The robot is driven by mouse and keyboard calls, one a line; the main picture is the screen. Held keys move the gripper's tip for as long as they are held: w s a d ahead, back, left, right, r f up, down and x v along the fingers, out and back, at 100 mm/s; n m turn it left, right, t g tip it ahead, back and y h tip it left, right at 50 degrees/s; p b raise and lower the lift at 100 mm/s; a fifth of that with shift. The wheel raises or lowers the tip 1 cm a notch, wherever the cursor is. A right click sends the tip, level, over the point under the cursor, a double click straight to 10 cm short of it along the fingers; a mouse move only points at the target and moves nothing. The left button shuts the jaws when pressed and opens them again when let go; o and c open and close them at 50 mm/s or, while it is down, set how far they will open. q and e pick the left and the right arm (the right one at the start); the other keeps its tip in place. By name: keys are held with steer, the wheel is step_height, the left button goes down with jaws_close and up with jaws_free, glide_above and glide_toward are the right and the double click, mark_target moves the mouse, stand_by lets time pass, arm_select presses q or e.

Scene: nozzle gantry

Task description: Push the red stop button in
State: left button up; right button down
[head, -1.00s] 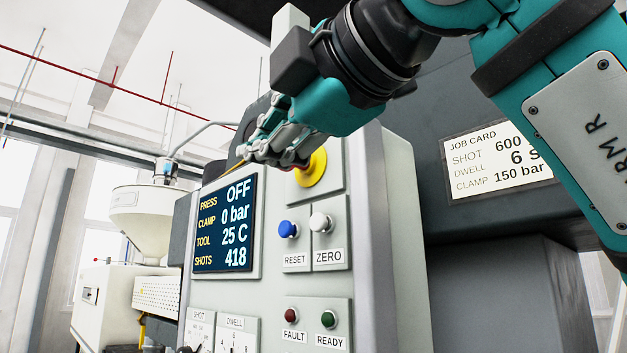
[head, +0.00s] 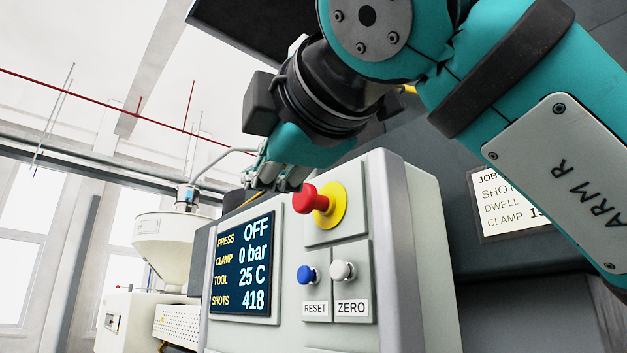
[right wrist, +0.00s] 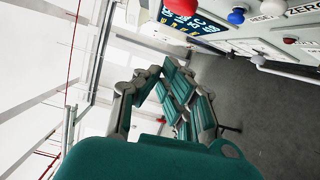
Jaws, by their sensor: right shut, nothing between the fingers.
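The red stop button (head: 304,197) sticks out from a yellow collar (head: 329,206) at the top of the grey control panel. Its red head stands clear of the collar on a short neck. My right gripper (head: 266,180) is shut and empty, just above and left of the red button in the head view. I cannot tell whether its fingers touch the button, but a gap seems to show. In the right wrist view the red button (right wrist: 181,6) is at the top edge, apart from my closed fingers (right wrist: 160,74). My left gripper is in neither view.
Below the stop button are a blue RESET button (head: 306,274) and a white ZERO button (head: 342,270). A display (head: 241,268) reading PRESS OFF is to their left. A job card (head: 508,203) hangs on the dark machine behind. A white hopper (head: 165,243) stands at the left.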

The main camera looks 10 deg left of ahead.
mark_target(303, 192)
steer(key=w, duration=0.2)
steer(key=w+p, duration=0.1)
steer(key=w, duration=0.2)
steer(key=w+d, duration=0.1)
steer(key=w, duration=0.1)
steer(key=shift+w, duration=0.15)
steer(key=shift+w+d, duration=0.2)
steer(key=shift+r, duration=0.2)
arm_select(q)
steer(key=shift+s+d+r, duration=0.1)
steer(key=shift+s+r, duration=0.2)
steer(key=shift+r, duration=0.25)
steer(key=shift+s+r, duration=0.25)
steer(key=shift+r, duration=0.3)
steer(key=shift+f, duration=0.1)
arm_select(e)
steer(key=shift+w+d+f, duration=0.1)
steer(key=shift+d, duration=0.05)
